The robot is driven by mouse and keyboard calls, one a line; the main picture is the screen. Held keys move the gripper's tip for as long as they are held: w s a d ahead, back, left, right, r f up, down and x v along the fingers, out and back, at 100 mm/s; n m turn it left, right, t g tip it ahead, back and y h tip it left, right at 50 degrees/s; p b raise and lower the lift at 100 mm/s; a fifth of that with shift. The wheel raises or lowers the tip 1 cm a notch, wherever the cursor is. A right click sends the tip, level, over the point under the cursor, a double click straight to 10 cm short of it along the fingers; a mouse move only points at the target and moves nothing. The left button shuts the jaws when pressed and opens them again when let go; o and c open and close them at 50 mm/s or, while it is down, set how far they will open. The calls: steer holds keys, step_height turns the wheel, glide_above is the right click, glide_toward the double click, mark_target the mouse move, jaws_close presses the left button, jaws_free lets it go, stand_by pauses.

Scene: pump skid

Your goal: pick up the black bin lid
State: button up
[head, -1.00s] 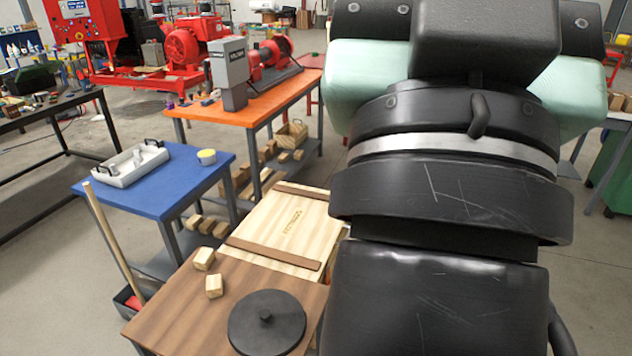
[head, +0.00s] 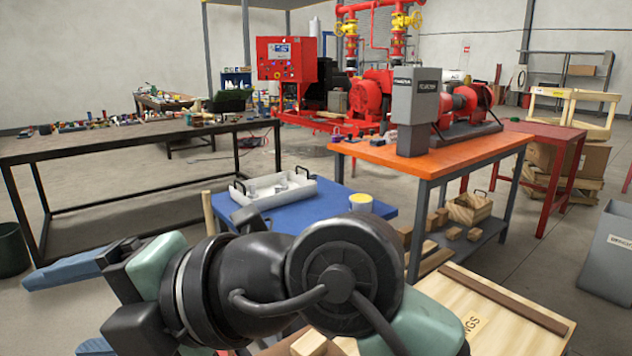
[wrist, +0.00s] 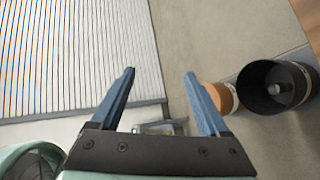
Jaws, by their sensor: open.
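The black bin lid does not show in either view now; in the head view my arm covers most of the brown table where it lay. My gripper (wrist: 160,73) has two blue fingers spread wide in the wrist view, with nothing between them but floor and part of a grey object behind. In the head view its blue fingers (head: 52,314) show at the lower left, pointing left, away from the brown table.
A blue table (head: 290,220) holds a white tray (head: 275,188) and a yellow-topped tub (head: 361,202). A wooden crate lid (head: 480,305) lies at lower right. An orange table (head: 430,160) stands behind. A black cylindrical container (wrist: 262,95) stands right in the wrist view.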

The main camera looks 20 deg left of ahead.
steer(key=w+d+f+m+h+b, duration=0.2)
steer(key=d+f+m+h, duration=0.1)
steer(key=d+f, duration=0.5)
steer(key=w+d+f+m+t+h+b, duration=0.1)
steer(key=d+f+h, duration=0.5)
steer(key=f, duration=0.9)
steer(key=w+d+f+m+h+b, duration=0.4)
steer(key=d+f+m+b, duration=0.1)
steer(key=d+f, duration=0.6)
steer(key=shift+w+d+f+t+h, duration=0.1)
steer(key=shift+d+f+t+h, duration=0.1)
steer(key=shift+d+t+h, duration=0.4)
steer(key=shift+w+a+f+b, duration=0.15)
steer(key=shift+f+b, duration=0.6)
steer(key=shift+f, duration=0.75)
steer(key=shift+w+a+f+b, duration=0.1)
steer(key=shift+f+b, duration=0.65)
steer(key=shift+f, duration=0.75)
steer(key=shift+c, duration=0.3)
steer(key=shift+r, duration=0.1)
jaws_close()
